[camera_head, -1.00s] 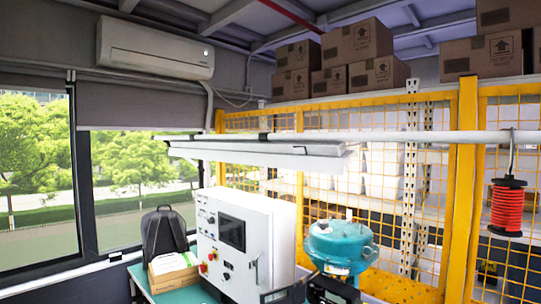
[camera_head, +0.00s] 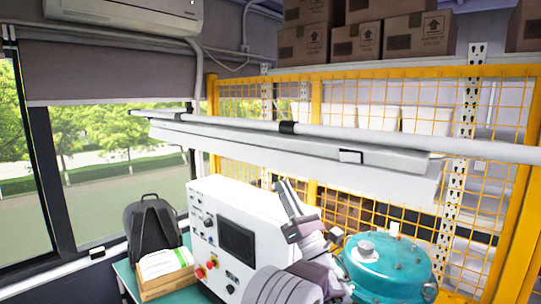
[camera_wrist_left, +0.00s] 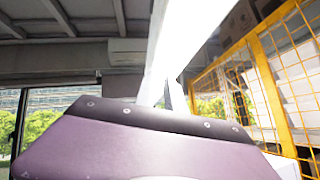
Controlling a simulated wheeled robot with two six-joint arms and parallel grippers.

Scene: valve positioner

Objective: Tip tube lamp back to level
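The white tube lamp (camera_head: 290,148) is a long bar with a pale panel along its lower front. It hangs by dark clips under a white rail (camera_head: 370,138) and slopes down to the right in the head view; how far it is truly tipped I cannot tell. In the left wrist view a bright white bar, likely the lamp (camera_wrist_left: 185,40), rises beyond my purple gripper body. Its fingertips are not clear. My right gripper is out of view.
A white control box (camera_head: 236,240) stands on a green bench (camera_head: 125,275). A teal round vessel (camera_head: 385,265) is to its right. A backpack (camera_head: 152,225) and a small box (camera_head: 165,275) are at left. A yellow mesh fence (camera_head: 316,95) stands behind.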

